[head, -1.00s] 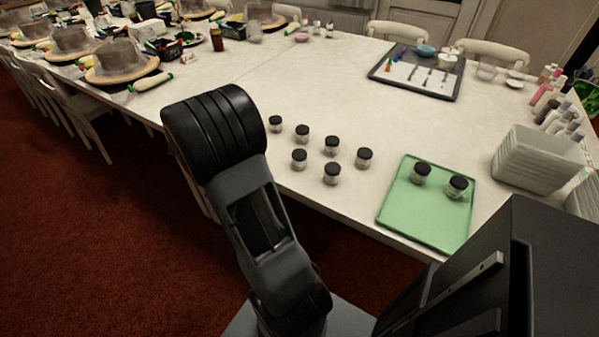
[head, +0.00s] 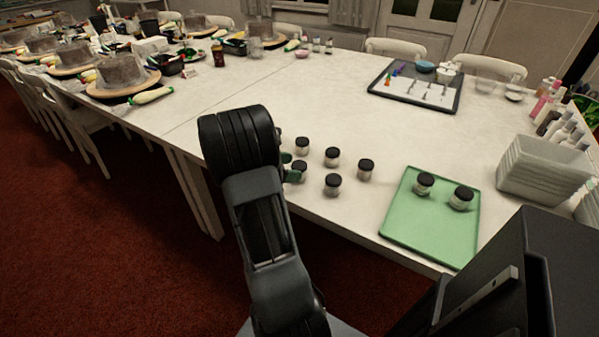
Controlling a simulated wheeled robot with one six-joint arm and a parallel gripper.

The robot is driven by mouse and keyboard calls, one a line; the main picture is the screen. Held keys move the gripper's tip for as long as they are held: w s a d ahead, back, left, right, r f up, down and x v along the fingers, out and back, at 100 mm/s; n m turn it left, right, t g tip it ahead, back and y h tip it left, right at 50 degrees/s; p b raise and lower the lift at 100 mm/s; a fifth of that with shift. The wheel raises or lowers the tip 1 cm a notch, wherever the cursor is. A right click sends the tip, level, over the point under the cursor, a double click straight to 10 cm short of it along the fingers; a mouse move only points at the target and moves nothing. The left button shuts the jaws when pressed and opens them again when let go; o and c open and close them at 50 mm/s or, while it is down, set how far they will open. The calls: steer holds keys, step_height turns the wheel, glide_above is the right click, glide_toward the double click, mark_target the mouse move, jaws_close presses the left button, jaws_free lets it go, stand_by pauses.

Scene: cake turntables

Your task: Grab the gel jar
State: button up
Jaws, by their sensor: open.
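Several small clear jars with black lids stand on the white table; I cannot tell which is the gel jar. One jar (head: 302,146) is at the back left, and another jar (head: 300,168) stands in front of it, right at my gripper's fingers. Others are the middle jar (head: 332,157), the front jar (head: 333,185) and the right jar (head: 365,169). Two more, a left tray jar (head: 424,184) and a right tray jar (head: 461,198), stand on the green tray (head: 408,236). My gripper (head: 291,167) is open; my arm hides most of it, and only dark greenish fingertips show.
A grey tray with tools (head: 377,92) lies at the back. A stack of pale containers (head: 543,168) and several bottles (head: 566,128) stand at the right. Cake turntables (head: 125,90) line the far left. The table's middle is clear.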

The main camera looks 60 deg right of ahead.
mark_target(299, 168)
steer(key=shift+x, duration=1.75)
steer(key=shift+a+f, duration=0.1)
steer(key=c, duration=1)
